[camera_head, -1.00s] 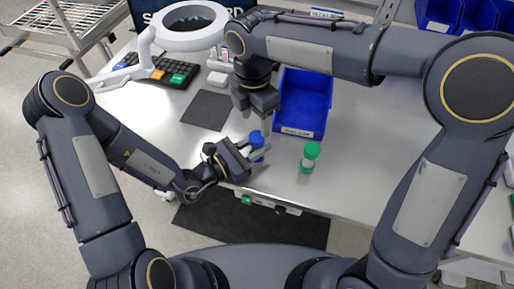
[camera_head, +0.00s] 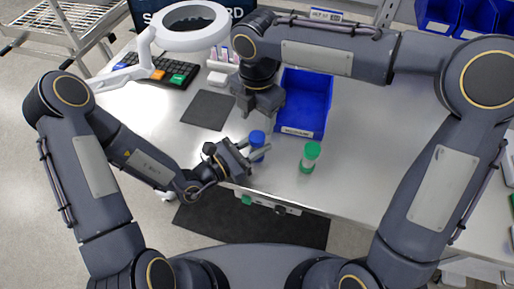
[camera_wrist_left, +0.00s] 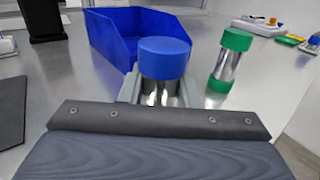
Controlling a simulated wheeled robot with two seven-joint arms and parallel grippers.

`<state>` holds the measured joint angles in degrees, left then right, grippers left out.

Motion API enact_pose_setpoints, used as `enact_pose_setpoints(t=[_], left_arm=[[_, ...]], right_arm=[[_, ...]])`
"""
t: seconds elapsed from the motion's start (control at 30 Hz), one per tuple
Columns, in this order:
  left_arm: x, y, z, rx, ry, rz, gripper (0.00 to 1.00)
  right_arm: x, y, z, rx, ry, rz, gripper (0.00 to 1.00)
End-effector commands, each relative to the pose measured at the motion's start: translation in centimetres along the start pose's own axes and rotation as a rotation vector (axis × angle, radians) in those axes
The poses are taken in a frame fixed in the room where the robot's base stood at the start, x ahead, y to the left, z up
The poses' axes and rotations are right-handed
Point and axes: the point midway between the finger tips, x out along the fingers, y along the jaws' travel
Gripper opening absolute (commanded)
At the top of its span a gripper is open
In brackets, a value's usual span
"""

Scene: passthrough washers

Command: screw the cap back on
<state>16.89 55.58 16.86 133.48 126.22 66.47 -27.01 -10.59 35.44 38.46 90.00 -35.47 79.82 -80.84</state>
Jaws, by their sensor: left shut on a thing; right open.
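A small metal container with a blue cap (camera_head: 257,137) is upright near the table's front edge. In the left wrist view the blue cap (camera_wrist_left: 164,57) sits on top of the metal body (camera_wrist_left: 162,93); I cannot tell how tightly it is seated. My left gripper (camera_head: 257,153) is shut on the container body, below the cap. My right gripper (camera_head: 262,113) is open and empty, just behind and above the cap and apart from it. Its fingertips are partly hard to make out.
A green-capped container (camera_head: 310,157) stands to the right; it also shows in the left wrist view (camera_wrist_left: 231,60). An open blue bin (camera_head: 318,128) is behind. A dark mat (camera_head: 207,110), a keyboard (camera_head: 178,75) and a ring lamp (camera_head: 188,26) are on the left.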

Motion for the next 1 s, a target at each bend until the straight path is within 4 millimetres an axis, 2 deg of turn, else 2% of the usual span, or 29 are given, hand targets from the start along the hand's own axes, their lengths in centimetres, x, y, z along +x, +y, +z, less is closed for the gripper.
enact_pose_setpoints(t=[0.2, 0.4, 0.8, 1.0], left_arm=[[0.0, 0.0, 0.0, 0.000, -0.001, 0.000, 0.00], [0.0, 0.0, 0.0, 0.000, -0.001, 0.000, 0.00], [0.0, 0.0, 0.0, 0.000, -0.001, 0.000, 0.00], [0.0, 0.0, 0.0, 0.000, -0.001, 0.000, 0.00]], right_arm=[[3.6, -0.1, 0.0, -0.001, 0.002, -0.003, 0.56], [5.9, 0.0, 0.0, -0.001, 0.001, -0.001, 0.56], [6.6, 0.0, 0.0, 0.000, 0.001, 0.001, 0.56], [6.5, 0.0, 0.0, 0.000, 0.001, 0.001, 0.31]])
